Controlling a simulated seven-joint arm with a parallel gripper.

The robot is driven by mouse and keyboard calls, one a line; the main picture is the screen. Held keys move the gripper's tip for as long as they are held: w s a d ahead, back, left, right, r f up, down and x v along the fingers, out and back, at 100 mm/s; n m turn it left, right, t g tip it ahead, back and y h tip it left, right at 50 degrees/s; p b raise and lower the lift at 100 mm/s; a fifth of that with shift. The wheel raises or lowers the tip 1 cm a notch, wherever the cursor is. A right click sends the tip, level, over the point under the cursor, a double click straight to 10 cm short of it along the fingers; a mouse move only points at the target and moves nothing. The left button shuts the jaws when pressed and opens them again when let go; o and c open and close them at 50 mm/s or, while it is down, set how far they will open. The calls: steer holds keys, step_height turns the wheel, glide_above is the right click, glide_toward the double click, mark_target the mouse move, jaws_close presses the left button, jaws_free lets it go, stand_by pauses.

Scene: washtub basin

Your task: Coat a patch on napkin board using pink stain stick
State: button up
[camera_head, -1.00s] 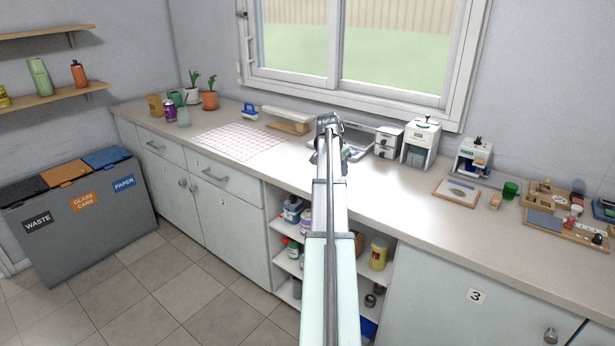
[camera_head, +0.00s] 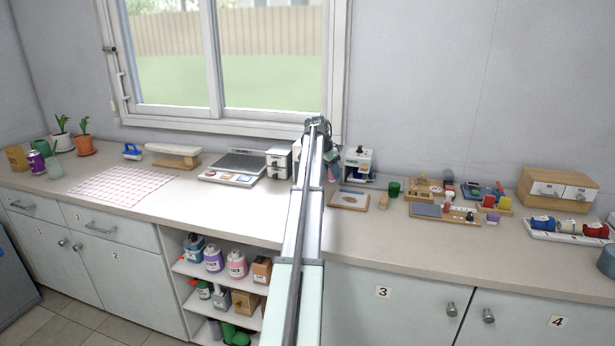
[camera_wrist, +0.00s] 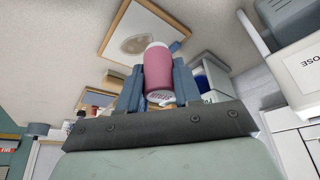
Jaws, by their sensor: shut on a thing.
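My gripper (camera_wrist: 158,80) is shut on the pink stain stick (camera_wrist: 158,70), a pink cylinder with a pale end, held between the two blue-grey fingers in the wrist view. The napkin board (camera_head: 342,206) is a wood-framed pale panel lying flat on the counter. It also shows beyond the stick in the wrist view (camera_wrist: 122,32), with a greyish-beige oval patch (camera_wrist: 136,43) on it. The stick overlaps part of the board in that view, and contact cannot be told. In the head view my gripper (camera_head: 330,155) is small, partly hidden by my arm, above the counter behind the board.
A white dispenser (camera_head: 358,160) stands behind the board. Wooden trays of small items (camera_head: 440,211) lie further right. The counter front (camera_head: 370,236) is clear.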

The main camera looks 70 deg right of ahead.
steer(key=shift+m, duration=0.3)
steer(key=shift+s+a+x, duration=0.15)
steer(key=shift+s+x, duration=0.05)
steer(key=shift+x, duration=0.95)
steer(key=shift+s+a+x, duration=0.15)
steer(key=shift+s+x, duration=0.05)
steer(key=shift+x, duration=0.95)
steer(key=shift+s+a+x, duration=0.15)
steer(key=shift+s+x, duration=0.05)
steer(key=shift+x, duration=0.95)
steer(key=shift+s+f, duration=0.4)
steer(key=shift+f, duration=0.2)
steer(key=shift+s, duration=3)
steer(key=shift+w, duration=3.45)
step_height(320, 180, up, 8)
